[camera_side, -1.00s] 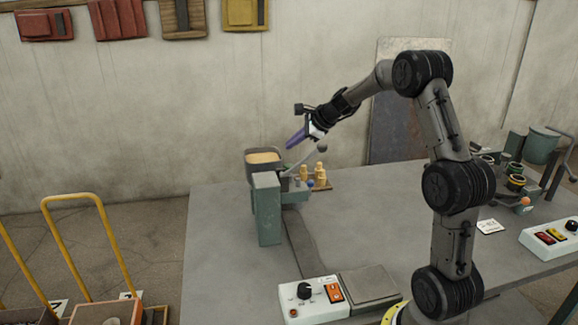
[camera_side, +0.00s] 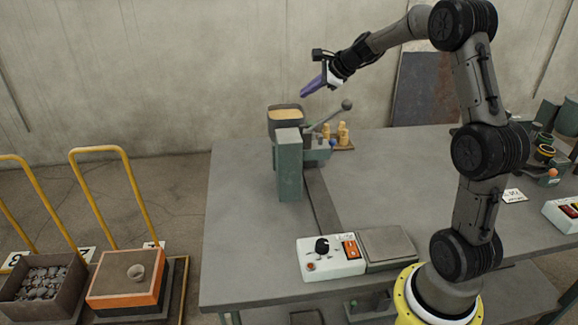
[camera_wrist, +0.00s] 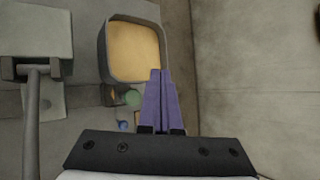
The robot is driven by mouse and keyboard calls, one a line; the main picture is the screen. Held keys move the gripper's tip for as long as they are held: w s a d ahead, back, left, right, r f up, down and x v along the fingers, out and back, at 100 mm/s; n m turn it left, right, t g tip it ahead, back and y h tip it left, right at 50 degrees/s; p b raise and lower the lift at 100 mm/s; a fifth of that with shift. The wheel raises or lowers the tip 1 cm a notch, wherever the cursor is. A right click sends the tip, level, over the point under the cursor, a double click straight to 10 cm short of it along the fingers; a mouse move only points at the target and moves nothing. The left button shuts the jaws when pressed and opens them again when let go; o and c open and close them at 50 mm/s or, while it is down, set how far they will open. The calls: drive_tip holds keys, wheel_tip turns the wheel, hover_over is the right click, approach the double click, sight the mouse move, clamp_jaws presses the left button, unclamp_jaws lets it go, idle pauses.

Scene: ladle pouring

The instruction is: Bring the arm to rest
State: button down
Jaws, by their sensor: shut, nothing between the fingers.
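My gripper (camera_side: 312,87) has purple fingers and is up in the air above the back of the table, tilted down to the left. In the wrist view, the fingers (camera_wrist: 161,98) are shut together with nothing between them. They overlap the near edge of a dark pot (camera_wrist: 108,45) with tan contents in that view. In the side view, the pot (camera_side: 272,128) sits behind a green upright block (camera_side: 289,165), below and to the left of my fingertips. A lever with a round knob (camera_side: 347,104) rises to the right, below the gripper and apart from it.
A white control box (camera_side: 330,258) and a grey plate (camera_side: 387,247) are at the table's front. Small tan pieces (camera_side: 342,134) stand on a board at the back. Green equipment is at the right. Two carts with yellow handles (camera_side: 127,195) are on the floor at left. Mid-table (camera_side: 390,180) is clear.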

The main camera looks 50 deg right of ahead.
drive_tip(key=a+r+n+y, duration=0.1)
drive_tip(key=a+r+n, duration=0.2)
drive_tip(key=a+r, duration=0.5)
drive_tip(key=s+a+r+n+y, duration=0.1)
drive_tip(key=s+a+r+n, duration=0.15)
drive_tip(key=s+a, duration=0.4)
drive_tip(key=s+a+r+n, duration=0.1)
drive_tip(key=s+a+n, duration=0.25)
drive_tip(key=a, duration=0.55)
drive_tip(key=s+a+f+n+g, duration=0.1)
drive_tip(key=s+a+f+n, duration=0.2)
drive_tip(key=s+n, duration=0.45)
drive_tip(key=s+a+f+n+g, duration=0.1)
drive_tip(key=s+a+f+n, duration=0.2)
drive_tip(key=s, duration=0.7)
drive_tip(key=s+d+f+n+g+h, duration=0.1)
drive_tip(key=s+d+f+n+g, duration=0.1)
drive_tip(key=s+f+n, duration=0.3)
drive_tip(key=shift+s+d+f+n+h, duration=0.3)
drive_tip(key=shift+s+d+f+n, duration=0.15)
drive_tip(key=shift+n, duration=0.8)
